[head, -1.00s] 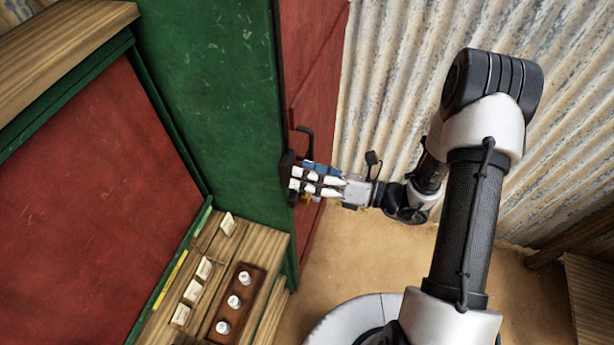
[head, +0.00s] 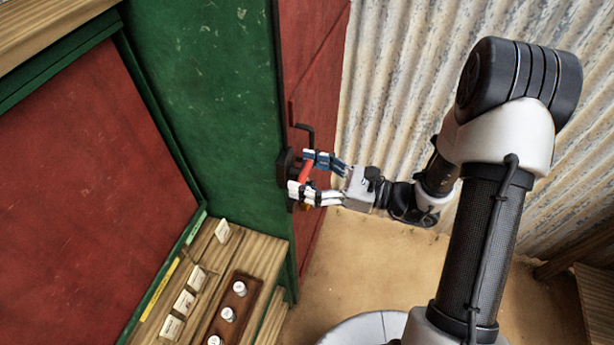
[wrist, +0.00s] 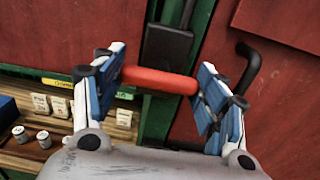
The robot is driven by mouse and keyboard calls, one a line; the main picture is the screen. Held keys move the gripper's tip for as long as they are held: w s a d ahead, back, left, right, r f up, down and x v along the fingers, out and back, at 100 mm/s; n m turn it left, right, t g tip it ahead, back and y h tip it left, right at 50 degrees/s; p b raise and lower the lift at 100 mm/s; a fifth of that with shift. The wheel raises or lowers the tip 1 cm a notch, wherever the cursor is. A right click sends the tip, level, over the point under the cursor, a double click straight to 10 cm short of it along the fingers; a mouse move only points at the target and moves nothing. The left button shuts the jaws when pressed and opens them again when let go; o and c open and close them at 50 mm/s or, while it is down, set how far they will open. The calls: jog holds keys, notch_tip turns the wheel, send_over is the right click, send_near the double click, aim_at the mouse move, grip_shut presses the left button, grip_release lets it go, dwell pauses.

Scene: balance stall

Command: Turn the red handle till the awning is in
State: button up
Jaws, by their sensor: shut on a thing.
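The red handle (head: 306,170) sits at a dark crank housing (head: 286,165) on the edge of the green stall post. In the wrist view the handle (wrist: 158,80) lies crosswise between the two blue-padded fingers, with a dark box (wrist: 167,48) just behind it. My gripper (head: 302,174) is shut on the handle, one finger at each end of it in the wrist view (wrist: 162,76). In the head view one finger is above the handle and one below. I cannot pick out the awning in either view.
A black door pull (head: 306,132) is close beside the handle on the red door (head: 317,65). A wooden counter (head: 262,262) with small cards and a block of white-topped weights (head: 229,314) is at lower left. Corrugated metal (head: 400,90) stands at right; sandy floor lies below.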

dwell(0.5)
jog(key=o, duration=1.1)
jog(key=shift+d, duration=0.1)
jog(key=v, duration=1.2)
